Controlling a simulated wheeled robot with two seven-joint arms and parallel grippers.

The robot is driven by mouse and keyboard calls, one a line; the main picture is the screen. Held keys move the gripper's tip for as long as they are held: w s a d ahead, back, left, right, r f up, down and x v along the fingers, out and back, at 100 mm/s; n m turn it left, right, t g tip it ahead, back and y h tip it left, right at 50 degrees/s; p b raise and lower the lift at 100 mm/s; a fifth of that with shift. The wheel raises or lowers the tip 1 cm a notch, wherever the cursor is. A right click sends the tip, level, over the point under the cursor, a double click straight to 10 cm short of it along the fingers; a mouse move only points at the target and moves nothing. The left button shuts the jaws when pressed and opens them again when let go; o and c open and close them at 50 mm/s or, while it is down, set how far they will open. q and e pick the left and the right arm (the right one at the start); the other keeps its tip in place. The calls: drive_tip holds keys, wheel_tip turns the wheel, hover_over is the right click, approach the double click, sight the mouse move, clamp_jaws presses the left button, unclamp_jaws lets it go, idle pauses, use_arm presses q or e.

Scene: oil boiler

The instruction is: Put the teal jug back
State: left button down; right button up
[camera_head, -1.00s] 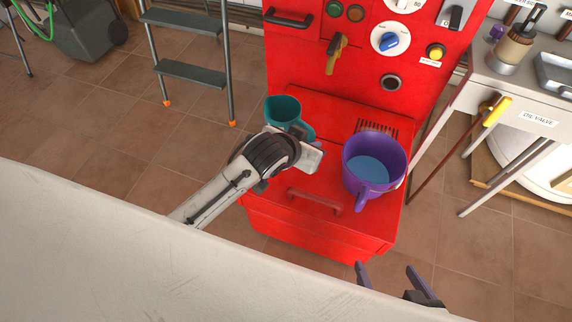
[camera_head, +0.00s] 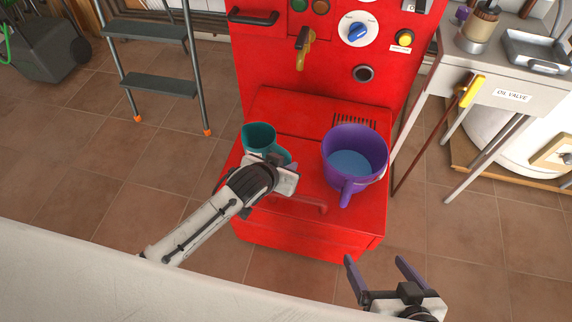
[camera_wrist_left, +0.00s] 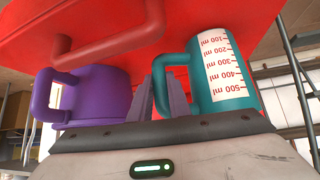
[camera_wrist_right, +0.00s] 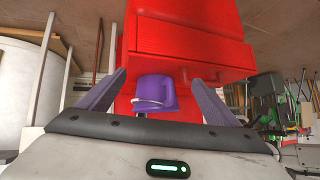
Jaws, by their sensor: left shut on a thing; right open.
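The teal jug (camera_head: 259,136) is at the left of the red boiler's flat front ledge (camera_head: 310,150), open side up. Whether its base touches the ledge is hidden. My left gripper (camera_head: 285,178) is at its near right side, shut on its handle. The left wrist view shows the jug's white measuring scale (camera_wrist_left: 225,70) and the closed fingers (camera_wrist_left: 165,98) at the handle. My right gripper (camera_head: 385,268) is open and empty, in front of the boiler at the lower right.
A purple jug (camera_head: 353,160) with blue liquid stands on the ledge, just right of my left gripper. A red bar handle (camera_head: 300,203) is on the boiler's near side. A grey table (camera_head: 500,75) stands to the right and a step ladder (camera_head: 150,83) to the left.

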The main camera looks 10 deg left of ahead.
use_arm(q)
drive_tip(key=shift+f, duration=0.15)
drive_tip(key=c, duration=1.7)
unclamp_jaws()
drive_tip(key=shift+o, duration=0.2)
drive_tip(key=shift+r, duration=0.2)
drive_tip(key=p+v, duration=0.4)
drive_tip(key=v, duration=0.7)
drive_tip(key=s+a+f, duration=0.1)
drive_tip(key=s+f, duration=0.1)
drive_tip(key=s, duration=0.5)
drive_tip(key=s+a+f+h, duration=0.1)
drive_tip(key=s+a+f, duration=0.1)
drive_tip(key=s, duration=0.5)
drive_tip(key=shift+s+a, duration=0.3)
use_arm(e)
drive_tip(key=shift+s+d+r+n+g, duration=0.2)
drive_tip(key=shift+d+r+n+g, duration=0.15)
drive_tip(key=shift+r, duration=0.3)
